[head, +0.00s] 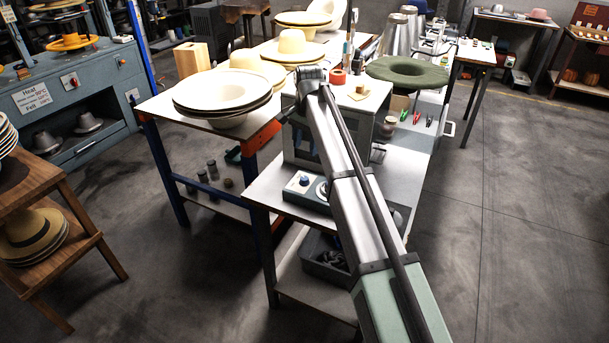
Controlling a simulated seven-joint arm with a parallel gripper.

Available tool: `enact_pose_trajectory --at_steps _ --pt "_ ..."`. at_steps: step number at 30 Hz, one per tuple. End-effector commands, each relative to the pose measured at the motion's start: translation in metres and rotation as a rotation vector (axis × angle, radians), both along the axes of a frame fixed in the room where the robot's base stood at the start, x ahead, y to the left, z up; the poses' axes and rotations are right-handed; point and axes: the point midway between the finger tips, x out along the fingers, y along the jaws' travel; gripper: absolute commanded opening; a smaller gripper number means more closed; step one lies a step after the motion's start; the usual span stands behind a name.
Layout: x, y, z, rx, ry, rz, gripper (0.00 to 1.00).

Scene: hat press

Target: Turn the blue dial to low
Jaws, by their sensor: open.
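A small control box (310,195) sits on the front of the pale table, left of my arm. A small blue dial (304,181) is on its top. A round white-and-dark dial (322,188) beside it is partly covered by my arm. The pointer and any low marking are too small to read. My arm rises from the bottom of the head view to a joint above the grey cabinet. I cannot make out my gripper; it seems hidden behind the arm and cabinet.
A grey cabinet (382,100) stands behind the control box. A green felt hat (407,72) is to its right. Wide-brimmed hats (222,90) lie on the table to the left. A dark bin (325,258) is on the shelf below. Open floor lies to the right.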

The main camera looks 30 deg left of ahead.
Motion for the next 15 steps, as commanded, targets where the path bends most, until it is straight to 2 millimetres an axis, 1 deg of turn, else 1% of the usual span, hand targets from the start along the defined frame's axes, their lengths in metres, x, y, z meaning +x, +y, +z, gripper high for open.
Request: enact_pose_trajectory --at_steps 1,15 --pt "-0.001 -0.001 -0.009 -0.002 0.002 0.0 0.55" --pt "0.0 0.002 -0.089 -0.002 0.002 0.0 0.55"
